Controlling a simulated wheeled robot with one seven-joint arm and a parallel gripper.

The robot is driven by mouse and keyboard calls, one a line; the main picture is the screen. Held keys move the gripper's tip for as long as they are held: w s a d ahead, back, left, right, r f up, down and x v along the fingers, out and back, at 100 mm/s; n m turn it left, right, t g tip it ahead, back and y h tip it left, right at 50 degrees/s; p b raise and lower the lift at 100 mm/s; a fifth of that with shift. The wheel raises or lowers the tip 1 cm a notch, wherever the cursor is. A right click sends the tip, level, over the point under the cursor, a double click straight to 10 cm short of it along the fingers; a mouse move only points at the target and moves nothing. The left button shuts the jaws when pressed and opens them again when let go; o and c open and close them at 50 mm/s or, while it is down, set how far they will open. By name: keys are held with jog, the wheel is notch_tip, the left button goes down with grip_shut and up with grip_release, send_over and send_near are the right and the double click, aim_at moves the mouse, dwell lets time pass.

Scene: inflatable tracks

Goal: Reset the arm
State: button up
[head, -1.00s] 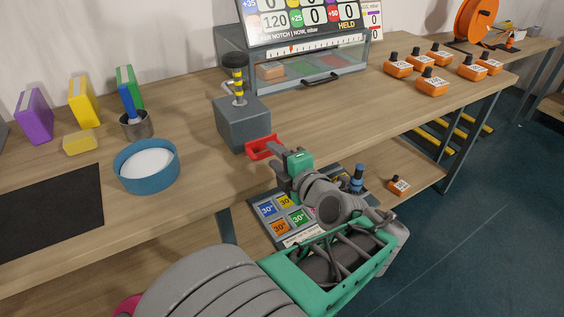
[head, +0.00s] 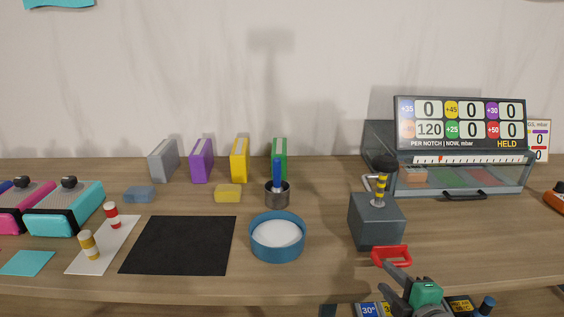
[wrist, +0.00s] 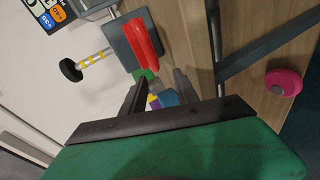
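My gripper (head: 394,274) is at the lower right of the head view, just in front of and below the red handle (head: 391,256) of a grey box (head: 376,222). The wrist view shows its two dark fingers (wrist: 160,88) spread apart with nothing between them. The red handle (wrist: 142,45) lies beyond the fingertips, apart from them. Most of my arm is below the head view's edge.
The grey box carries a yellow-black lever (head: 382,180). Behind it stands a display board (head: 461,123) reading HELD above a glazed case. A blue bowl (head: 277,238), metal cup (head: 277,196) and black mat (head: 180,246) lie left. A pink disc (wrist: 283,82) shows in the wrist view.

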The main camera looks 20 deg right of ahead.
jog(key=a+r+m+g+y+p, duration=0.1)
jog(key=a+r+m+g+p, duration=0.1)
jog(key=a+m+g+p, duration=0.2)
jog(key=w+a+r+m+g+y+p, duration=0.1)
jog(key=a+m+g+p, duration=0.4)
jog(key=a+m, duration=0.5)
jog(key=a+r+g, duration=0.1)
jog(key=a, duration=0.6)
jog(key=shift+a+r+g, duration=0.2)
jog(key=shift+g, duration=0.2)
jog(key=shift+w, duration=0.1)
dwell(0.7)
